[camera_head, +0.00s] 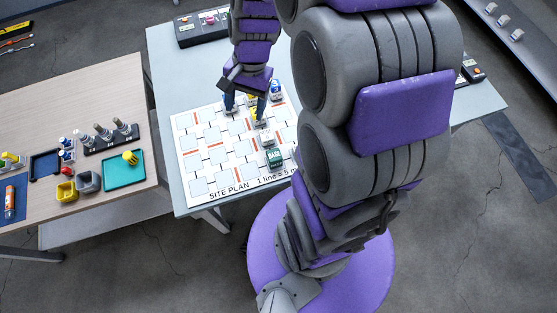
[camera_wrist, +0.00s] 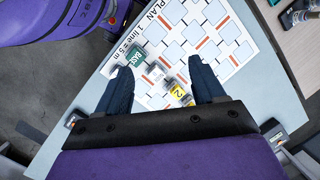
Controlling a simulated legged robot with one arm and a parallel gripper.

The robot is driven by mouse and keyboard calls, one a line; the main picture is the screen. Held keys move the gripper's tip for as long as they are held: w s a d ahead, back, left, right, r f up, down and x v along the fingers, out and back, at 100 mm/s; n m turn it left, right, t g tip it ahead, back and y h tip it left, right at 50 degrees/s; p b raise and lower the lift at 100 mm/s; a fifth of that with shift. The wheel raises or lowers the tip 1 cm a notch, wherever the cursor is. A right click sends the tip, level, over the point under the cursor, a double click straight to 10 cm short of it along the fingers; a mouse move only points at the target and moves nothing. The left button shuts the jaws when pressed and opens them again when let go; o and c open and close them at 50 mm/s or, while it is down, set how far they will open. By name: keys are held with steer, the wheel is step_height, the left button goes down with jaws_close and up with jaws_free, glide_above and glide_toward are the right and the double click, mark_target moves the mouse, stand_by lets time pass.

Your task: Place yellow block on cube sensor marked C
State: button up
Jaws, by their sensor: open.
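My gripper (camera_head: 245,107) is open above the white site plan board (camera_head: 196,187). A small yellow block (camera_head: 258,123) stands on the board near the right finger. I cannot read a C on any cube. Contact between block and cubes is unclear.
A blue-white piece (camera_head: 276,88) stands near the board's far edge. A dark box with coloured buttons (camera_head: 204,28) is at the table's far edge. The wooden table (camera_head: 90,90) at left holds a teal tray (camera_head: 122,176), a bottle rack (camera_head: 109,139) and cups. The board's left side is clear.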

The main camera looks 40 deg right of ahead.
steer(key=s+a+r+n+h, duration=0.1)
steer(key=s+a+r+n, duration=0.1)
steer(key=s+n, duration=0.3)
steer(key=s+a+r+n+h, duration=0.1)
steer(key=s+n, duration=0.4)
steer(key=s, duration=0.9)
step_height(320, 180, up, 2)
steer(key=shift+s+a+r+g+h, duration=0.15)
steer(key=shift+s+a+g+h, duration=0.05)
steer(key=shift+a+g+h, duration=0.25)
steer(key=shift+d, duration=0.2)
